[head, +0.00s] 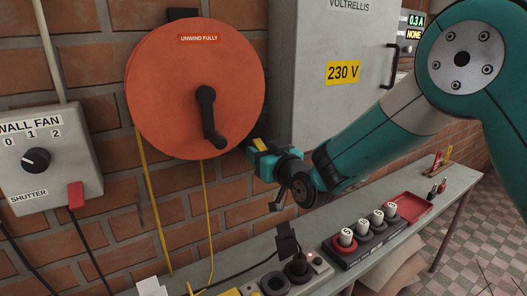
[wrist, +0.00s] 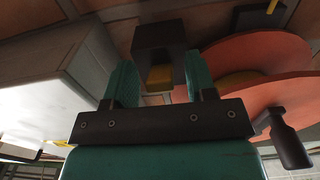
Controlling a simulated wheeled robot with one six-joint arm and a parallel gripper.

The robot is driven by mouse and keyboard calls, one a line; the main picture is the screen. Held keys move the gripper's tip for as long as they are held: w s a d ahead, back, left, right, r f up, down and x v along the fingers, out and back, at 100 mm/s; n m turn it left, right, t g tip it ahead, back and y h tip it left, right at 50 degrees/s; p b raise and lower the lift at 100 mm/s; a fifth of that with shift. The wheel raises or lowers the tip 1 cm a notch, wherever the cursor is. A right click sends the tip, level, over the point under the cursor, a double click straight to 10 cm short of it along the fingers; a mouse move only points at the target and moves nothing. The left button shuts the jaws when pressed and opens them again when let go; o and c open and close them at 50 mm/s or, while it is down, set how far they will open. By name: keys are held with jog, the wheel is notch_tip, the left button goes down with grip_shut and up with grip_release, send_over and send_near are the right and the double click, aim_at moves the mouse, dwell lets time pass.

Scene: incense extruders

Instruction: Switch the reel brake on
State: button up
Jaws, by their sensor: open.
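The orange cable reel (head: 175,90) hangs on the brick wall with a black crank; its discs also show in the wrist view (wrist: 258,52). A black block (wrist: 158,38) with a yellow piece (wrist: 160,77) sits beside the reel and looks like the reel brake. In the head view the yellow piece (head: 259,146) shows at the reel's lower right edge, partly hidden by my gripper. My gripper (head: 262,162) is open. In the wrist view its two teal fingers (wrist: 160,68) stand either side of the yellow piece, with gaps; contact cannot be told.
The crank (head: 209,118) stands out from the reel, close to my gripper's left. A grey 230 V cabinet (head: 325,105) is on the right. A wall fan box (head: 45,160) is at left. Below, a bench (head: 448,192) carries sockets, several numbered pegs and a red tray (head: 408,207).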

aim_at(260, 145)
jog(key=c, duration=0.9)
jog(key=shift+r+p, duration=0.2)
jog(key=shift+p, duration=0.15)
jog(key=shift+s+r+g+h+p, duration=0.1)
jog(key=shift+r+g+h+p, duration=0.4)
jog(key=shift+g+p, duration=0.55)
jog(key=g+h+p, duration=0.1)
jog(key=p, duration=0.2)
jog(key=shift+d+r+g, duration=0.1)
jog(key=shift+r+g, duration=0.25)
jog(key=shift+r, duration=0.05)
jog(key=g+h+p, duration=0.1)
jog(key=g+p, duration=0.1)
jog(key=p, duration=0.1)
jog(key=shift+r+h, duration=0.4)
jog(key=shift+g+h+p, duration=0.4)
jog(key=shift+g+p, duration=0.1)
jog(key=shift+p, duration=0.4)
jog(key=shift+g, duration=0.3)
